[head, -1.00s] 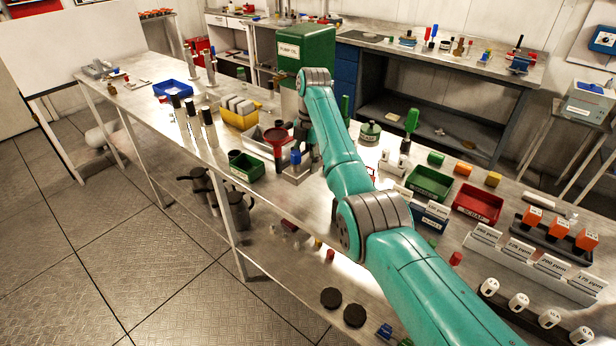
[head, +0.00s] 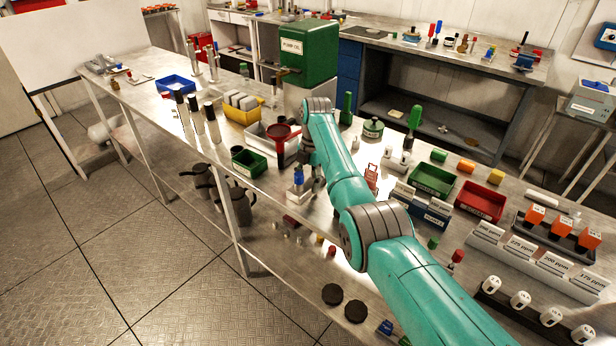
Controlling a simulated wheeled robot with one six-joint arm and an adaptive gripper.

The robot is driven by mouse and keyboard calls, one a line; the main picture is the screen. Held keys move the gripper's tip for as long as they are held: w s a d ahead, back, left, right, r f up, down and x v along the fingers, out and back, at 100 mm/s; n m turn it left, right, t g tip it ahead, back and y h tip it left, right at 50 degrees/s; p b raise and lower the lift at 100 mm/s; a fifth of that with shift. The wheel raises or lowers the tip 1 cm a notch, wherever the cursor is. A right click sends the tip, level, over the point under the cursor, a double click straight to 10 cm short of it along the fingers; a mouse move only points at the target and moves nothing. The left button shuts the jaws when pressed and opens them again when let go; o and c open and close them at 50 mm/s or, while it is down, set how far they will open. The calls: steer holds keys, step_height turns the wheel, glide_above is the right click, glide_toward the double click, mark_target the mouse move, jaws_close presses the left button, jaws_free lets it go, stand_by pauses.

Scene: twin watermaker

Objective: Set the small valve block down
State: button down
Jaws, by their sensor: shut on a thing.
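The small valve block (head: 298,180), a grey piece with a blue top, is at my gripper (head: 305,172), near the front edge of the long metal bench (head: 330,222). My gripper is shut on it, pointing down at the end of the teal arm. The fingers are small and partly hidden by the wrist, so the exact grip does not show. The block looks upright. I cannot tell whether its underside touches the bench top.
A red funnel (head: 281,136) and a green bin (head: 249,163) stand left of my gripper. A small red-framed item (head: 371,177) stands right of my arm.

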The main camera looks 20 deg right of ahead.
mark_target(312, 179)
steer(key=shift+r, duration=0.1)
steer(key=shift+c, duration=1.6)
jaws_free()
step_height(312, 179, up, 12)
steer(key=w+d, duration=0.1)
steer(key=shift+d, duration=0.2)
